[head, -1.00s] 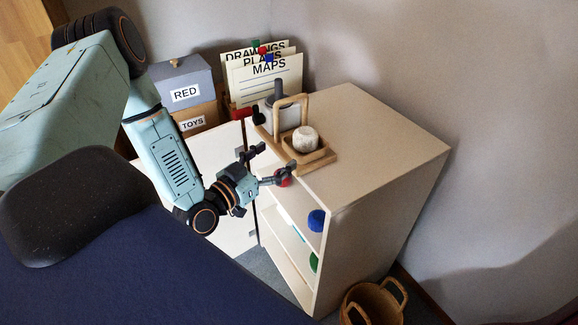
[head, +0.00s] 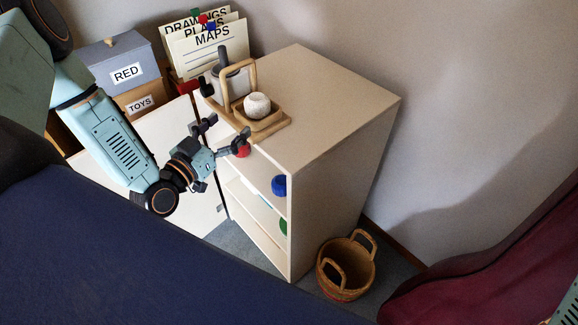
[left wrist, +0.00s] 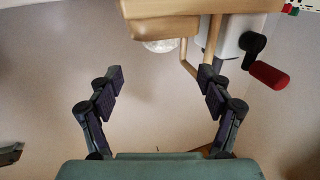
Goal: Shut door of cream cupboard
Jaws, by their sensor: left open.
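The cream cupboard (head: 340,150) stands against the wall with its shelves showing at the front. Its door (head: 168,125) is wide open, swung out to the left, partly hidden by my left arm. My left gripper (head: 225,133) is open and empty. In the head view it appears in front of the cupboard's open front, to the right of most of the door; I cannot tell whether it touches anything. In the left wrist view its fingers (left wrist: 157,82) are spread before a plain cream surface. My right gripper is not in view.
Boxes and file folders (head: 205,55) stand behind the door. A wicker basket (head: 345,268) sits right of the cupboard; a maroon cloth is at far right.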

